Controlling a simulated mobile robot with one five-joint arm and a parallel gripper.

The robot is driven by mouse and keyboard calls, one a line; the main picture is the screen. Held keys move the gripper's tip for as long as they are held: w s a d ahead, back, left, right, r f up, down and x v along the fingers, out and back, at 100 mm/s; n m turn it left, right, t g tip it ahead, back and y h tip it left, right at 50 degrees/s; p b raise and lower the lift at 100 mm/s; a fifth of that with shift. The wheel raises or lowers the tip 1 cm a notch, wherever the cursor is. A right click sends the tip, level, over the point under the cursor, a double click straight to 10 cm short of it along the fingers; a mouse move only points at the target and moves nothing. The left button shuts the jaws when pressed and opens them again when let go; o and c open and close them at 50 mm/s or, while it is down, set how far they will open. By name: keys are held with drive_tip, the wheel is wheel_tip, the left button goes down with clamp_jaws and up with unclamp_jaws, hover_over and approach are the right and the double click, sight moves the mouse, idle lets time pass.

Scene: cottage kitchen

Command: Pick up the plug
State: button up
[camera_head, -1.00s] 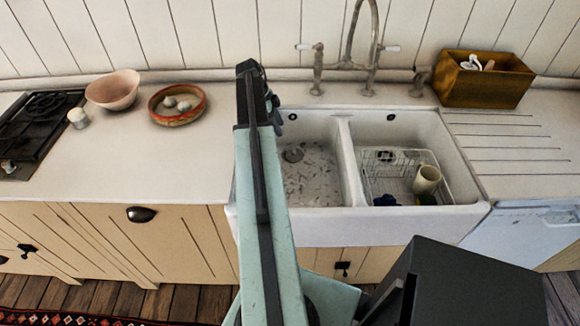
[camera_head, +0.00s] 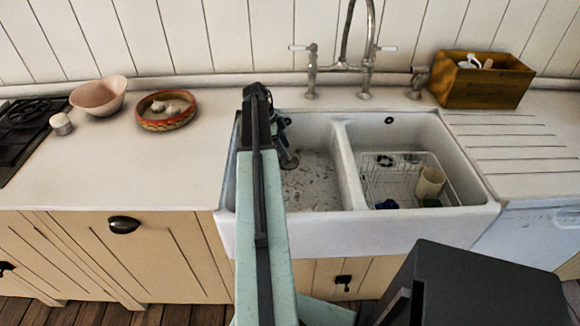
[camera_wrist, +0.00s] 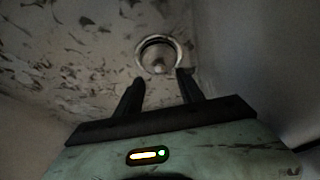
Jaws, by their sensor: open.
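The plug (camera_wrist: 158,60) shows in the wrist view as a small rounded metal piece inside a round metal drain ring in the speckled sink floor. My gripper (camera_wrist: 160,78) is open, with its two dark fingers apart. The plug lies just beyond the fingertips, roughly centred between them, and nothing is held. In the head view my gripper (camera_head: 287,155) reaches down into the left basin (camera_head: 312,185) and largely hides the drain area, so I cannot make out the plug there.
A divider (camera_head: 346,165) separates the basins. The tap (camera_head: 366,60) stands behind. A bowl (camera_head: 98,96) and a red-rimmed dish (camera_head: 166,112) sit on the left counter. In the wrist view, a basin wall rises close on the right.

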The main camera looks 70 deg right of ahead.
drive_tip(key=b+x, duration=0.4)
drive_tip(key=x, duration=0.1)
drive_tip(key=shift+w, duration=0.2)
drive_tip(key=shift+r, duration=0.15)
clamp_jaws()
drive_tip(key=shift+r+p, duration=0.15)
drive_tip(key=shift+p, duration=0.25)
wheel_tip(320, 180, up, 18)
drive_tip(key=p, duration=1.7)
drive_tip(key=shift+p, duration=0.35)
wheel_tip(320, 180, up, 7)
drive_tip(key=p, duration=0.7)
